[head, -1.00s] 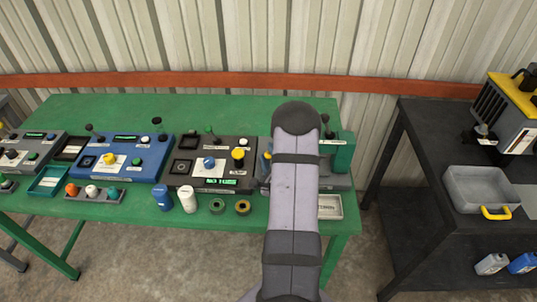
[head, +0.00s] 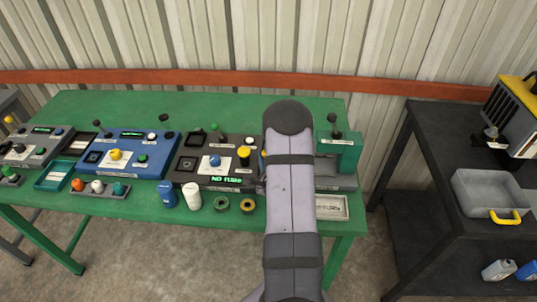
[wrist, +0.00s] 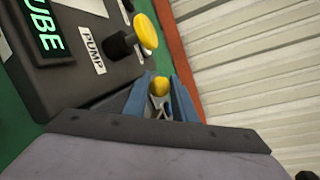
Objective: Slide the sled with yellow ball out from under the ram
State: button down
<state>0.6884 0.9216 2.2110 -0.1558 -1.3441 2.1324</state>
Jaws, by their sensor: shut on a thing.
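In the wrist view my gripper (wrist: 158,97) has its two blue fingers close together around a yellow ball (wrist: 159,86). A pale metal part shows just below the ball between the fingers. The sled's body and the ram cannot be made out. In the head view my own arm covers the gripper and the middle of the grey and green machine (head: 340,150) at the right end of the green table.
Left of my gripper stands a dark console (head: 203,165) with a yellow pump knob (wrist: 145,31) and a "NO TUBE" display. A blue console (head: 128,155) stands further left. A labelled tray (head: 332,207) lies at the table's front right. A black bench (head: 435,150) stands right.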

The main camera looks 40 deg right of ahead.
jog(key=c, duration=1.7)
grip_release()
jog(key=shift+w+a, duration=0.2)
jog(key=shift+a, duration=0.05)
jog(key=shift+c, duration=0.2)
jog(key=shift+s+d, duration=0.1)
jog(key=shift+s, duration=0.1)
jog(key=shift+b+v, duration=1.25)
jog(key=shift+v, duration=2.3)
jog(key=shift+r, duration=0.1)
